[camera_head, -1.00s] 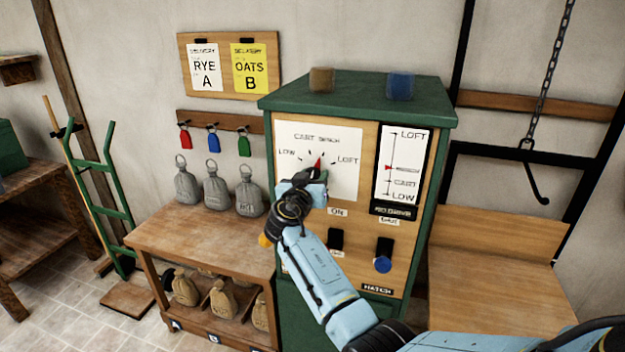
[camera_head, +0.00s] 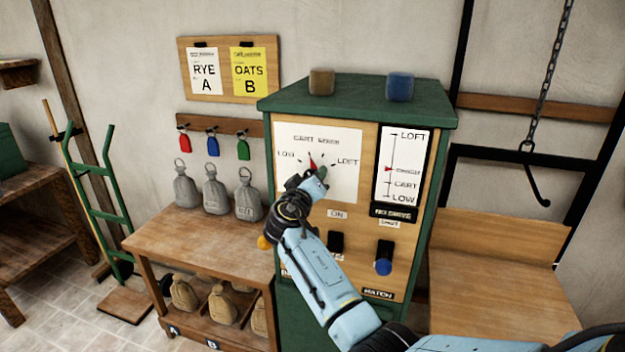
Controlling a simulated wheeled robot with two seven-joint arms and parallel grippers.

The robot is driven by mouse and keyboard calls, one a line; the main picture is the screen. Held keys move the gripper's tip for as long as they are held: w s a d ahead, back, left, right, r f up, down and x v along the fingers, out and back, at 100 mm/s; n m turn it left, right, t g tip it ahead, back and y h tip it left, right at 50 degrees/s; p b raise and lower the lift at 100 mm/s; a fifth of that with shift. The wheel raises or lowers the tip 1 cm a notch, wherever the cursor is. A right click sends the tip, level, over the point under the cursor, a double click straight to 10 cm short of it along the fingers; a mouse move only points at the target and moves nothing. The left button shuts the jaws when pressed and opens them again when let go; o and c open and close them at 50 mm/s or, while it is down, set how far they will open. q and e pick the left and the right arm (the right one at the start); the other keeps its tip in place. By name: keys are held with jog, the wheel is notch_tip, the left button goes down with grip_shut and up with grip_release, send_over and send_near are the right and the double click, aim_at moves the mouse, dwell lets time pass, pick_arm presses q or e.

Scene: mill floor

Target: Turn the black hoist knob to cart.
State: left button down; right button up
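The black hoist knob is almost wholly hidden behind my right gripper; its red pointer (camera_head: 313,163) shows above the fingers. The pointer tilts up and left, toward the CART mark on the white dial plate (camera_head: 345,182), which reads LOW, CART, BENCH and LOFT. My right gripper (camera_head: 318,177) is at the dial, its fingers closed around the knob as far as I can see. The level gauge (camera_head: 410,150) on the right has its red marker above the CART line. My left gripper is out of view.
Below the dial on the green cabinet (camera_head: 350,95) are a black switch (camera_head: 336,242) and a blue-tipped control (camera_head: 384,258). A wooden bench (camera_head: 165,236) with grey weights (camera_head: 248,201) stands left. A chain hook (camera_head: 537,180) hangs right.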

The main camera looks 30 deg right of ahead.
dwell(0.4)
jog(key=o, duration=1)
jog(key=shift+c, duration=0.2)
jog(key=b+v, duration=0.2)
jog(key=v, duration=1.1)
jog(key=shift+s+a, duration=0.15)
jog(key=shift+s, duration=0.05)
